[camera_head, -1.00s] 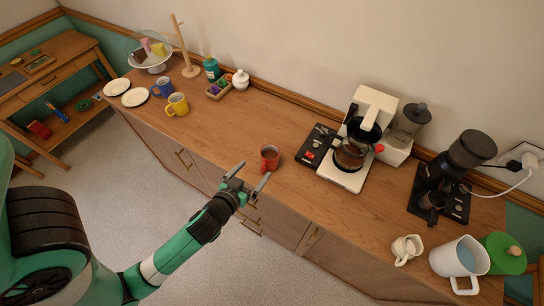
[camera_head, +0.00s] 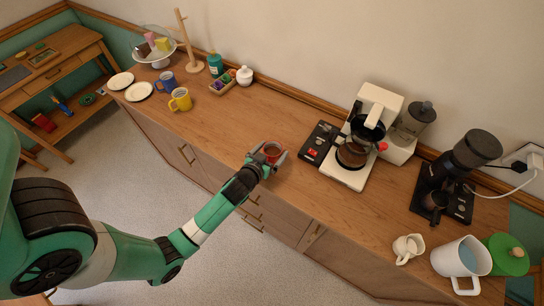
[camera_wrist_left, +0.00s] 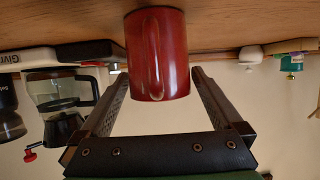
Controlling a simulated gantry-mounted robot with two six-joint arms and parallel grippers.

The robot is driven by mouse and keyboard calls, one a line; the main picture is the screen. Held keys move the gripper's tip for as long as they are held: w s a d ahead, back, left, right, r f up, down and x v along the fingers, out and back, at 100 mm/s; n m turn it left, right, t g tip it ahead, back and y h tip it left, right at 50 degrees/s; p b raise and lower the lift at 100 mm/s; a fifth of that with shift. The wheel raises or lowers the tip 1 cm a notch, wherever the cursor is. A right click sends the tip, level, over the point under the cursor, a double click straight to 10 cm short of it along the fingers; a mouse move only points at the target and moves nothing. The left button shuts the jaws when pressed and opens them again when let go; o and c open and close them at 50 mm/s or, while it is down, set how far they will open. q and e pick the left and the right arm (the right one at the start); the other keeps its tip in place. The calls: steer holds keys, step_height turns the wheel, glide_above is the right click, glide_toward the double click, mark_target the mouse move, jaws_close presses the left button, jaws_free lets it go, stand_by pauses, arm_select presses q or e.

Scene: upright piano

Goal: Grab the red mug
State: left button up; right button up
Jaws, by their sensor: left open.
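The red mug (camera_head: 272,150) stands upright on the wooden counter near its front edge, with dark contents showing inside. It also shows large in the left wrist view (camera_wrist_left: 157,58), where the picture is upside down and the handle faces the gripper. My left gripper (camera_head: 269,162) is open at the mug, with one finger on each side of it. In the left wrist view its two fingers (camera_wrist_left: 160,85) reach toward the mug's sides, and gaps show between them and the mug. The gripper hides the lower part of the mug in the head view. My right gripper is not in view.
A coffee maker (camera_head: 372,135) with a glass pot stands right of the mug. A grinder (camera_head: 455,170), white jug (camera_head: 462,258) and small pitcher (camera_head: 407,248) are further right. Yellow (camera_head: 180,99) and blue (camera_head: 166,82) mugs stand left. Counter left of the red mug is clear.

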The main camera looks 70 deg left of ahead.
arm_select(q)
jaws_close()
stand_by(0.4)
steer(key=shift+r, duration=0.25)
steer(key=shift+r+p, duration=0.4)
steer(key=shift+r, duration=0.75)
steer(key=s+d+r+p, duration=0.3)
steer(key=s+d+r, duration=0.6)
steer(key=s+r, duration=0.1)
steer(key=shift+d+r+p, duration=0.15)
steer(key=shift+d+p, duration=0.25)
